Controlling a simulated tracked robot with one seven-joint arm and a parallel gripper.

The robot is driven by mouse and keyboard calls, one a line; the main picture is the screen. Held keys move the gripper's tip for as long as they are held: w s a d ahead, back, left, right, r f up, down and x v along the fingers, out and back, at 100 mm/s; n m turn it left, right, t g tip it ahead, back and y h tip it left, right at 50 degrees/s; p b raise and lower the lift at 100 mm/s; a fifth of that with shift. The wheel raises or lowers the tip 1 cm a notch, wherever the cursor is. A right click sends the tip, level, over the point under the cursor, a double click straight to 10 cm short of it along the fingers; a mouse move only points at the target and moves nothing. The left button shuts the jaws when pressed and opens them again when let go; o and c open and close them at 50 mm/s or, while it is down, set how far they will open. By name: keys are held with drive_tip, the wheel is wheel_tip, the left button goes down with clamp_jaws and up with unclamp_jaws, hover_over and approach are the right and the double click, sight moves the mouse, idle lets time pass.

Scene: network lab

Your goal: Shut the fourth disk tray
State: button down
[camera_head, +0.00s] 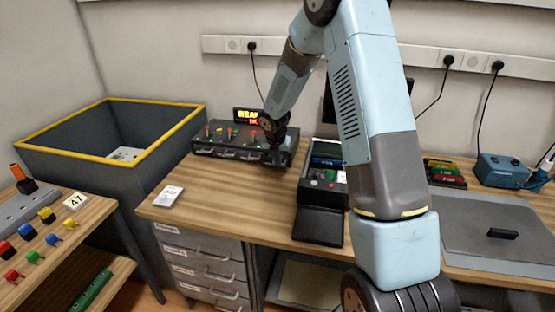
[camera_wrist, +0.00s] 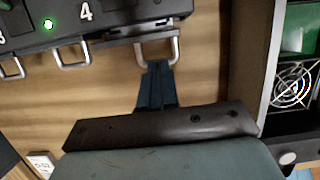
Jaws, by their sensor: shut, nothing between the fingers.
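The dark disk unit (camera_head: 240,142) stands on the wooden bench against the wall, with a row of trays with metal handles along its front. In the wrist view the fourth disk tray (camera_wrist: 137,31), rightmost in the row, appears to stand out from the unit's front, right of the printed 4. Its metal handle (camera_wrist: 174,52) faces me. My gripper (camera_wrist: 157,68) is shut and empty, its fingertips at this handle; I cannot tell whether they touch. In the head view my gripper (camera_head: 277,156) is at the unit's right end and partly hides this tray.
A black case (camera_head: 318,224) with boards in it stands on the bench to the right. A white card (camera_head: 168,196) lies at the front left. A yellow-rimmed grey bin (camera_head: 60,152) stands left of the bench. Bare bench top lies in front of the unit.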

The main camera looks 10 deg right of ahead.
drive_tip(key=s, duration=0.1)
drive_tip(key=s+a+r, duration=0.1)
drive_tip(key=shift+s+a, duration=0.25)
drive_tip(key=shift+s, duration=0.05)
drive_tip(key=s+a+f+v, duration=0.1)
drive_tip(key=s+v, duration=0.1)
drive_tip(key=v, duration=0.9)
drive_tip(key=x, duration=0.9)
drive_tip(key=shift+f, duration=0.15)
drive_tip(key=shift+w+d+f, duration=0.35)
drive_tip(key=shift+w, duration=0.25)
drive_tip(key=shift+w+d+f, duration=0.3)
drive_tip(key=shift+w+d, duration=0.05)
drive_tip(key=shift+w, duration=0.3)
drive_tip(key=shift+w+d+f, duration=0.15)
drive_tip(key=shift+w+d, duration=0.15)
drive_tip(key=shift+w, duration=0.3)
